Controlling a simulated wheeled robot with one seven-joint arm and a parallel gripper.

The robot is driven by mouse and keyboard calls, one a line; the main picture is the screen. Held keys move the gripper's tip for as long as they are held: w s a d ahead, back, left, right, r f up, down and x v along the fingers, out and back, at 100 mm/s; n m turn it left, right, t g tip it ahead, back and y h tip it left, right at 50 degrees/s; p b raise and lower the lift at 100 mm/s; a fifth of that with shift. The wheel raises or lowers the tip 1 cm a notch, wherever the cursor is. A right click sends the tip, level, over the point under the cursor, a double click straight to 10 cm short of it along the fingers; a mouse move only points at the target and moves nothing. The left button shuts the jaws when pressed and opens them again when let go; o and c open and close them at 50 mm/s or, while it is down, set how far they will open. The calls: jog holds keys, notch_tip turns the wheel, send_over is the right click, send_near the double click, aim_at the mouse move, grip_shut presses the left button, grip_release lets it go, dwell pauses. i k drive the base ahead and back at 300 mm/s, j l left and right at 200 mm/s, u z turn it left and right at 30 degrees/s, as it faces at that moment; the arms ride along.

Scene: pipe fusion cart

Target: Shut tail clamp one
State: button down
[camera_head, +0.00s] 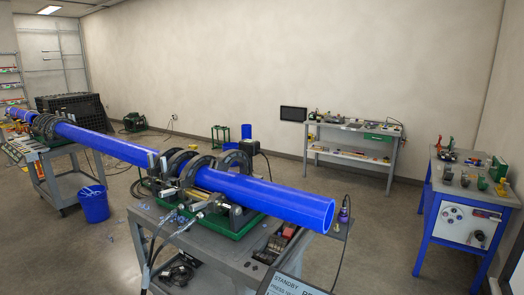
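A long blue pipe (270,198) runs from the far left to the near right, its open end facing right. A fusion machine with several dark ring clamps (237,163) sits on the near cart, and the pipe passes through the rings. I cannot tell from this view which ring is tail clamp one, or whether each ring is open or shut. A second set of dark clamps (45,127) is around the pipe on the far left cart. My gripper is not in view.
The near grey cart (222,252) carries loose tools, cables and a display (285,285). A blue bucket (93,205) stands on the floor at left. A workbench (350,133) and a blue-framed table (465,195) stand at right. Open floor (385,215) lies between.

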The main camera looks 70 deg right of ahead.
aim_at(222, 163)
jog(key=i+l+z, duration=0.15)
jog(key=i+z, duration=0.2)
jog(key=i, duration=0.3)
jog(key=i+z, duration=0.35)
jog(key=i, duration=0.3)
jog(key=i+u, duration=0.4)
jog(key=i+l+u, duration=0.15)
jog(key=u, duration=0.3)
jog(key=l+u, duration=0.1)
jog(key=u, duration=0.55)
jog(key=l+u, duration=0.1)
jog(key=u, duration=0.55)
jog(key=l+u, duration=0.15)
jog(key=u, duration=0.5)
jog(key=l+u, duration=0.1)
jog(key=u, duration=0.55)
jog(key=l+u, duration=0.1)
jog(key=u, duration=0.55)
jog(key=k+u, duration=0.1)
jog(key=u, duration=1.2)
jog(key=k+u, duration=0.15)
jog(key=u, duration=0.5)
jog(key=j+u, duration=0.1)
jog(key=u, duration=0.75)
jog(key=j+u, duration=0.15)
jog(key=u, duration=0.75)
jog(key=j+u, duration=0.1)
jog(key=u, duration=0.3)
jog(key=i+u, duration=0.1)
jog(key=u, duration=0.35)
